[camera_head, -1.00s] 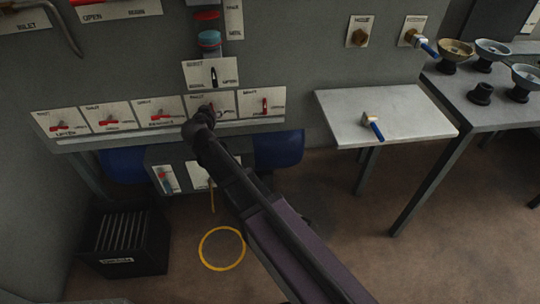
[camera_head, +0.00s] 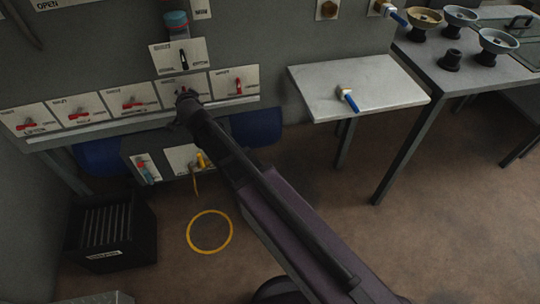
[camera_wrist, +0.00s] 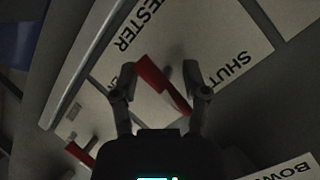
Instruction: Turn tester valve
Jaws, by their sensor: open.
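The tester valve has a red lever handle (camera_wrist: 160,82) on a white plate (camera_wrist: 228,40) marked "TESTER" and "SHUT", seen in the wrist view. My gripper (camera_wrist: 160,76) is open, with one finger on each side of the red handle. I cannot tell whether either finger touches it. In the head view my gripper (camera_head: 184,97) is at the fourth plate (camera_head: 170,85) of the lower row and hides most of its lever.
Other red-lever valves (camera_head: 133,102) line the panel on both sides. A black-lever valve (camera_head: 183,58) is above. A side shelf (camera_head: 375,82) holds a blue-handled tool (camera_head: 348,97). A black bin (camera_head: 112,230) and a yellow ring (camera_head: 209,232) are on the floor.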

